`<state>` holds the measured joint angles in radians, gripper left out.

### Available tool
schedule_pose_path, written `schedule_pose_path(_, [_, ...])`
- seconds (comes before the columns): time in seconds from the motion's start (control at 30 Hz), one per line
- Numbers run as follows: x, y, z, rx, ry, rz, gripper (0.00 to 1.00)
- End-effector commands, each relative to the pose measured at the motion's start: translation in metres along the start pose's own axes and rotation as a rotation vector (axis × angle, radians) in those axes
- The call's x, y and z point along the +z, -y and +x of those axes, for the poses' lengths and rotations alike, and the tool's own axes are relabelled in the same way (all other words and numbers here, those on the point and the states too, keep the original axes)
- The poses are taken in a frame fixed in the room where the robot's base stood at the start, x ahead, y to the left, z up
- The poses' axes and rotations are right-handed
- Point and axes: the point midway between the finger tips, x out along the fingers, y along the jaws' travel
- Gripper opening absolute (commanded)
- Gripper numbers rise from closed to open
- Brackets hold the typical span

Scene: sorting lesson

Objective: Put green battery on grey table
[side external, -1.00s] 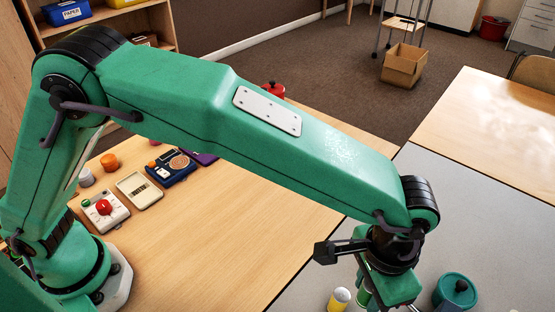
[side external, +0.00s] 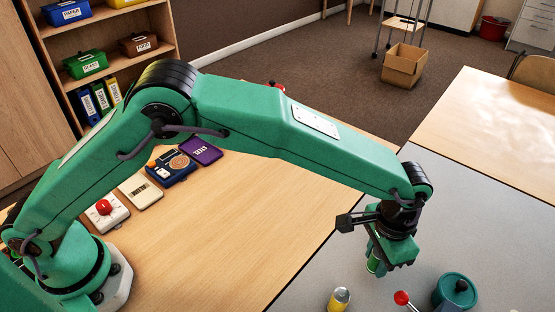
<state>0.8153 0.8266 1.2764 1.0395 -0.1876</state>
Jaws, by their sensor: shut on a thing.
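My gripper (side external: 379,268) is at the lower right of the side external view, pointing down over the grey table (side external: 470,200). It is shut on the green battery (side external: 374,265), which shows as a small green cylinder with a bright metallic part between the jaws. The battery looks held above the grey surface; the exact gap is hard to tell. Part of it is hidden by the jaws.
On the grey table, a yellow cylinder (side external: 339,299), a red-knobbed object (side external: 402,298) and a teal lidded pot (side external: 456,291) stand near the gripper. Farther back the grey top is clear.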

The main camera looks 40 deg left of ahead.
Motion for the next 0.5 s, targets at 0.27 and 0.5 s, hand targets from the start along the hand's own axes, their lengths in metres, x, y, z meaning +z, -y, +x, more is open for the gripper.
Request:
schedule_pose_path(0.27, [0.001, 0.000, 0.026, 0.000, 0.002, 0.000, 0.04])
schedule_pose_path(0.5, [0.000, 0.000, 0.039, 0.000, 0.000, 0.000, 0.04])
